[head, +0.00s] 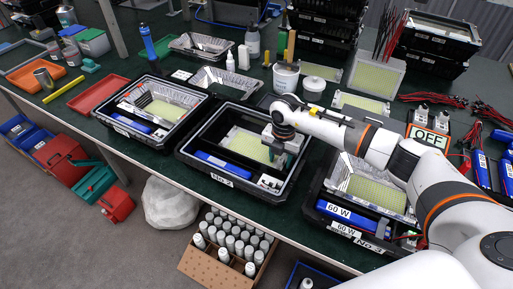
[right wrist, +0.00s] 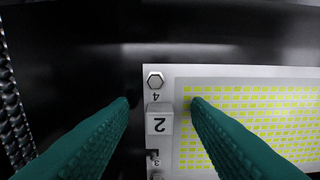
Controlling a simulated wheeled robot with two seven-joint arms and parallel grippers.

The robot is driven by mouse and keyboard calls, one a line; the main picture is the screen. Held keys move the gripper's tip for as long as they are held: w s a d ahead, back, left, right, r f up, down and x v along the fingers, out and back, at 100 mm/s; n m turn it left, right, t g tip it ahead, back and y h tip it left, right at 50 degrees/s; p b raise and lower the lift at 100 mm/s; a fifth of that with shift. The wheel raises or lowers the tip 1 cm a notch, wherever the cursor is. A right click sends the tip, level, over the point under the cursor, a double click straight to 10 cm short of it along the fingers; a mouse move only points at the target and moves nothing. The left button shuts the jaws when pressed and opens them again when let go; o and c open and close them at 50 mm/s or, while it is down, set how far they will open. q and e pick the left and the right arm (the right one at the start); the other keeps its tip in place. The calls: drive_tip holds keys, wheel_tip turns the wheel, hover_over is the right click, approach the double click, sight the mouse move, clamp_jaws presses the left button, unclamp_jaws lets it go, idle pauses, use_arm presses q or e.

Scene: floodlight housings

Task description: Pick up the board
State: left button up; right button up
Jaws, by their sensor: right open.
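A white board with rows of yellow LEDs (head: 243,144) lies in the black bin marked No. 2 (head: 183,152). My right gripper (head: 279,156) is over the right part of this bin, pointing down. In the right wrist view the board (right wrist: 255,125) fills the right side. My open right gripper (right wrist: 162,103) has one green finger over the dark bin and the other over the LEDs, with the block between. Contact cannot be told. My left gripper is out of view.
A blue pack (head: 222,165) lies at the front of the same bin. Similar bins stand on both sides, No. 3 (head: 340,228) partly under my right arm. White tubs (head: 286,79) and another panel (head: 376,76) stand behind.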

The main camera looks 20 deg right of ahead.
drive_tip(key=shift+c, duration=1.1)
clamp_jaws()
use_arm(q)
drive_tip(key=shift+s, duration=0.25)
use_arm(e)
drive_tip(key=shift+r, duration=0.15)
drive_tip(key=shift+r, duration=0.35)
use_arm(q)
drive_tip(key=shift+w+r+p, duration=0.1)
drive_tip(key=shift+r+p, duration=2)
use_arm(e)
wheel_tip(320, 180, up, 17)
drive_tip(key=shift+f, duration=0.15)
